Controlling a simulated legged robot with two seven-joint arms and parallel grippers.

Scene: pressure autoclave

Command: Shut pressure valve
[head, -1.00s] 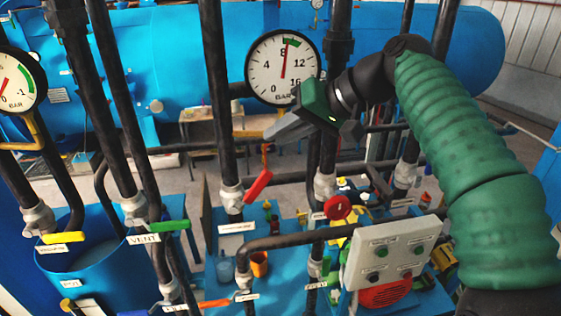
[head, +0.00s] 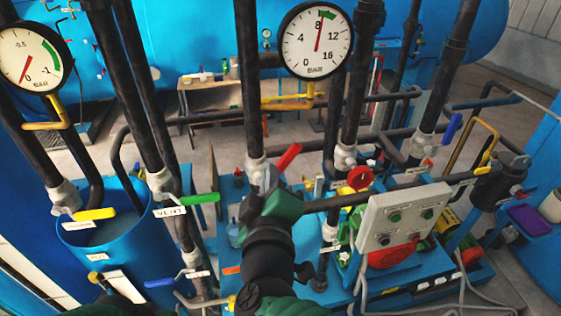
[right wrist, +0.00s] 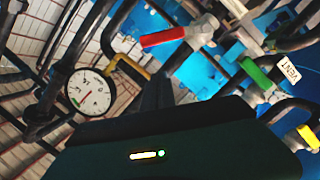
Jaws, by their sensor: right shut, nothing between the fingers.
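A red lever handle (head: 288,156) slants up and right from a pale valve body (head: 258,170) on a dark vertical pipe. I take it for the pressure valve, but its label is hidden behind my gripper. The red lever (right wrist: 162,37) also shows in the right wrist view, at upper middle, with its valve body (right wrist: 200,29) to its right. My right gripper (head: 268,180) is shut and empty, just below and in front of this valve in the head view. Whether it touches the lever is unclear. My left gripper is not in view.
A green lever (head: 200,198) beside a VENT label and a yellow lever (head: 94,214) are to the left. A round gauge (head: 317,41) stands behind. A grey control box (head: 402,215), a red knob (head: 360,178) and dark pipes crowd the right.

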